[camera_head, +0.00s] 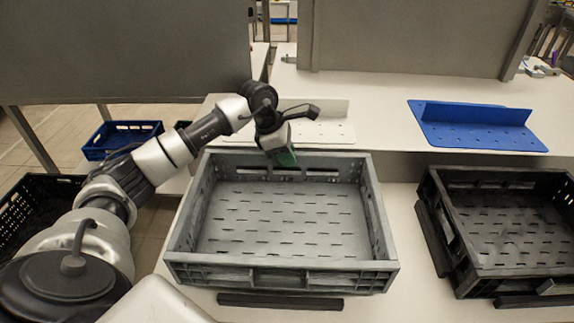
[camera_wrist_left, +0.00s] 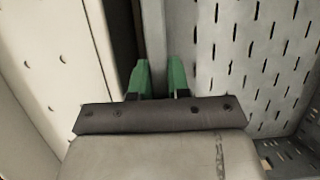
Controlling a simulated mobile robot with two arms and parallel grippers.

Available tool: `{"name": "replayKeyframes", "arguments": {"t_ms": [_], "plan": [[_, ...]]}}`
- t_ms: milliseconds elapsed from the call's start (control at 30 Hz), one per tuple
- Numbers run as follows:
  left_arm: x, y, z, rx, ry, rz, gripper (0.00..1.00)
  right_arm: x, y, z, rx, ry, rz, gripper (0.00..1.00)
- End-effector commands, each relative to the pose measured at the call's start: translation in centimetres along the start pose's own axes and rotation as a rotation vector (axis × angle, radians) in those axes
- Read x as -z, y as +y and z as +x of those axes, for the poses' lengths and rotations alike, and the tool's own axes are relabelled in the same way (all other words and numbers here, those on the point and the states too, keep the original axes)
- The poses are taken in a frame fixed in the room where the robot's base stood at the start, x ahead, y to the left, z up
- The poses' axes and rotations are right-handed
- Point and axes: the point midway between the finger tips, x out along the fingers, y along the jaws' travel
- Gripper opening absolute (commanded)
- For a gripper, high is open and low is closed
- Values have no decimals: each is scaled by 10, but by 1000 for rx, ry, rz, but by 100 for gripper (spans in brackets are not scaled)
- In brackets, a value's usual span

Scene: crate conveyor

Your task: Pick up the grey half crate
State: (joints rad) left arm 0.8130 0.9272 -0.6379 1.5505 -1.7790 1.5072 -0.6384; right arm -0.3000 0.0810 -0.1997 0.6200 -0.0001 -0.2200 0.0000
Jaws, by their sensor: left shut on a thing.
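The grey half crate (camera_head: 215,272) is in the middle of the head view, empty, with a slotted floor. It appears level on the white table; whether it touches its support cannot be told. My left gripper (camera_head: 284,157) is at the middle of its far wall, pointing down. In the left wrist view, the green fingers of the left gripper (camera_wrist_left: 160,74) stand on either side of the grey crate's wall (camera_wrist_left: 155,35), shut on it. The slotted crate floor lies to the right of the fingers there. My right gripper is not in view.
A black crate (camera_head: 455,245) stands to the right on the white table (camera_head: 395,215), with a gap between the crates. Black strips (camera_head: 280,301) lie at the grey crate's front. Behind are a white bracket (camera_head: 335,130) and a blue bracket (camera_head: 475,125). A blue crate (camera_head: 122,140) is at left.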

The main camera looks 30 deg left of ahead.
Motion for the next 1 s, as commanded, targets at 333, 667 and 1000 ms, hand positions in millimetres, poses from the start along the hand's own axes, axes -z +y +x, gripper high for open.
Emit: {"name": "replayKeyframes", "arguments": {"t_ms": [333, 667, 1000], "plan": [[-64, -27, -26, -1, -8, 8, 0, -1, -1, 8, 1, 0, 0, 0], [-117, -52, -37, 0, -5, 3, 0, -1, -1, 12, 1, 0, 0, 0], [-127, -57, -40, 0, -2, 0, 0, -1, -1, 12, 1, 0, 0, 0]]}}
